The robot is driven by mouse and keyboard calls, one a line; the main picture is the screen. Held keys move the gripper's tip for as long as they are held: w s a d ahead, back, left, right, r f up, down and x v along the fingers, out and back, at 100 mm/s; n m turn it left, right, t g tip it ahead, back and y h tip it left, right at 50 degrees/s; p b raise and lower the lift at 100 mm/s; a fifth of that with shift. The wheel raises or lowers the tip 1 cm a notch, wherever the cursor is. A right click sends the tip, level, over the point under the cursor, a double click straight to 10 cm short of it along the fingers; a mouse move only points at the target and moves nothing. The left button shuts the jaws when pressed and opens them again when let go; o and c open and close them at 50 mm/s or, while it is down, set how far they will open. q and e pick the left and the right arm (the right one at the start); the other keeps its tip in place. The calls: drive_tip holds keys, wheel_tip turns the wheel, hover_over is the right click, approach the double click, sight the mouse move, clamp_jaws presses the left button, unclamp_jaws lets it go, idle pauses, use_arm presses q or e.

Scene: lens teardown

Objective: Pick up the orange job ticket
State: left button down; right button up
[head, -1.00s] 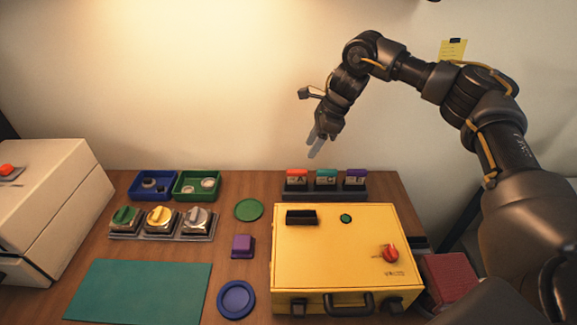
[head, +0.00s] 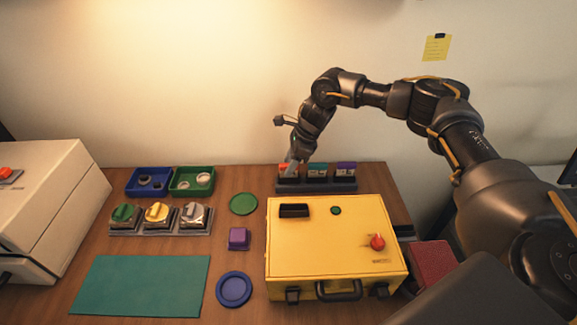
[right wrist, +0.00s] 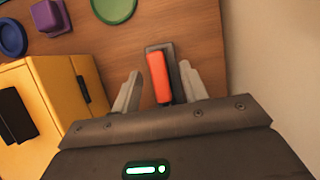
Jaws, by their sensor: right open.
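The orange job ticket (right wrist: 159,77) stands in the leftmost slot of the dark ticket rack (head: 318,187) behind the yellow case; its orange top also shows in the head view (head: 283,167), partly hidden by the gripper. My right gripper (head: 291,168) reaches down at the rack's left end. In the right wrist view its open fingers (right wrist: 160,85) stand on either side of the orange ticket, with no clear contact. A teal ticket (head: 318,169) and a purple ticket (head: 346,168) stand in the rack to its right. My left gripper is not in view.
The yellow case (head: 335,230) stands just in front of the rack. A green disc (head: 243,203), purple block (head: 238,238) and blue dish (head: 234,289) lie left of it. Blue (head: 134,188) and green (head: 177,190) bins are farther left. The wall rises behind the rack.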

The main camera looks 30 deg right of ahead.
drive_tip(key=shift+a+f, duration=0.2)
drive_tip(key=shift+f, duration=0.35)
clamp_jaws()
